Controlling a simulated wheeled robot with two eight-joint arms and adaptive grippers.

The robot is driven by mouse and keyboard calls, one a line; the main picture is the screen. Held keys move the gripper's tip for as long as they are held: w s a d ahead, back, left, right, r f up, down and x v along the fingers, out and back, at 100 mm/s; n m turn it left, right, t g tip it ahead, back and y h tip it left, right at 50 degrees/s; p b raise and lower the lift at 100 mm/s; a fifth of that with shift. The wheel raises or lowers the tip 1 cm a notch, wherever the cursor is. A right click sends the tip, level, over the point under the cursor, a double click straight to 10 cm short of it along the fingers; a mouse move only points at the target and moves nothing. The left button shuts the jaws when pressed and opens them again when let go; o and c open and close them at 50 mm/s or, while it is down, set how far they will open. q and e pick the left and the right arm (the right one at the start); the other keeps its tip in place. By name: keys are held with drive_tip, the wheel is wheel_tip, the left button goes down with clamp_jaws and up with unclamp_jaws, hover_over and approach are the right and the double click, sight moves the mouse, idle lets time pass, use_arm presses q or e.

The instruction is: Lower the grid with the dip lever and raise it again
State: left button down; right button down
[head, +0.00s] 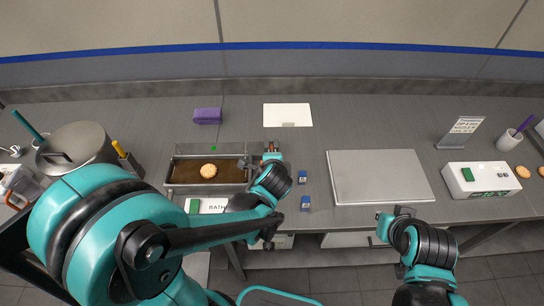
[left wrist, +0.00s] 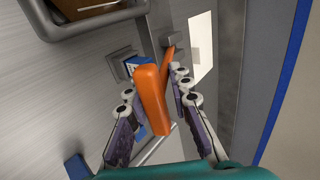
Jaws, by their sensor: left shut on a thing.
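The bath (head: 168,180) is a metal trough with brown liquid, left of centre in the head view. A round biscuit (head: 208,171) sits inside it; the grid under it is hard to make out. The dip lever's orange handle (left wrist: 150,98) fills the middle of the left wrist view. My left gripper (left wrist: 154,84) is shut on this handle, one finger on each side. In the head view my left gripper (head: 271,158) is at the bath's right end and mostly hides the lever. My right gripper (head: 388,222) is empty near the table's front edge; its jaws are unclear.
A flat metal plate (head: 380,154) lies right of the lever, with small blue blocks (head: 305,203) between. A white box with a green button (head: 482,180) stands at the right. A lidded pot (head: 78,147) stands at the left, a purple block (head: 208,115) behind the bath.

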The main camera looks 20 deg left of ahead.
use_arm(q)
drive_tip(key=shift+s+d+f+b, duration=0.1)
drive_tip(key=shift+s+f+b, duration=0.3)
drive_tip(key=shift+f, duration=0.25)
drive_tip(key=c, duration=1.5)
unclamp_jaws()
drive_tip(key=shift+w+f, duration=0.1)
drive_tip(key=shift+w, duration=0.05)
drive_tip(key=shift+r, duration=0.2)
drive_tip(key=v, duration=1.1)
drive_tip(key=shift+s+r, duration=0.25)
